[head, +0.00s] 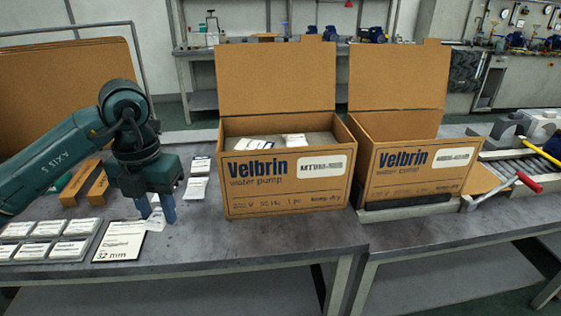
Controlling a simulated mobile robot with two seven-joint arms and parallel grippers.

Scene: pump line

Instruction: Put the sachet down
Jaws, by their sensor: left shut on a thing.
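My left gripper (156,212) points down over the table, left of the nearer open box. Its blue fingers are shut on a small white sachet (155,222), which is partly hidden by them. The sachet is close above or touching the tabletop; I cannot tell which. White labelled packets (195,189) lie on the table just right of the gripper. A white card marked "32 mm" (118,242) lies just left of and below it. My right gripper is not in view.
An open Velbrin carton (285,190) with white packets inside stands in the middle, a second open Velbrin carton (415,172) to its right. A tray of labelled packs (49,240) is at the left. The front table strip is clear.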

